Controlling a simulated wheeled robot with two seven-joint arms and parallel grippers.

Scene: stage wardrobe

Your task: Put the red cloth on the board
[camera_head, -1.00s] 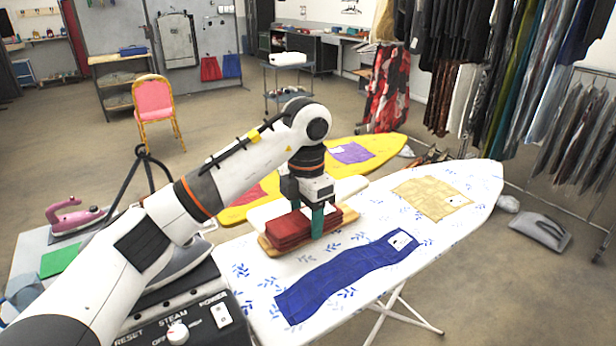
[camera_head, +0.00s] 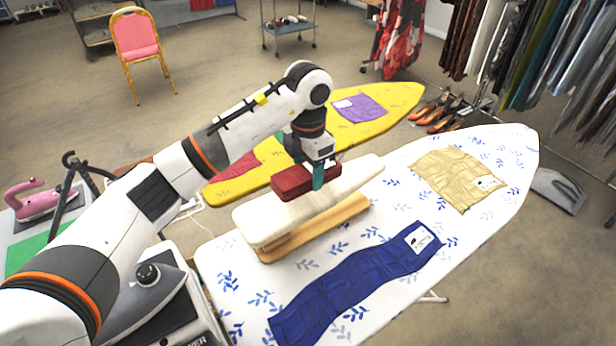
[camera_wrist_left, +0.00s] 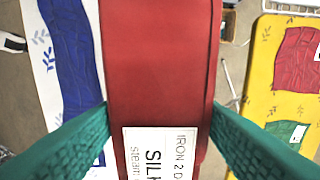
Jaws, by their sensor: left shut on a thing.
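My left gripper (camera_head: 304,166) has its teal fingers shut on the folded red cloth (camera_head: 296,183). The cloth is a thick stack, over the middle of the small cream sleeve board (camera_head: 270,219) on its wooden base; I cannot tell whether it touches the board. In the left wrist view the red cloth (camera_wrist_left: 160,60) fills the space between the fingers (camera_wrist_left: 160,122), with a white label reading "IRON" and "SILK", partly cut off. The sleeve board stands on a large white ironing board (camera_head: 400,285) with blue leaves. My right gripper is not in view.
A blue cloth (camera_head: 350,285) and a tan cloth (camera_head: 455,178) lie on the white board. A yellow board (camera_head: 385,125) behind carries a purple cloth (camera_head: 360,108) and another red cloth (camera_head: 238,166). A pink iron (camera_head: 38,203) stands at left. Hanging clothes fill the right.

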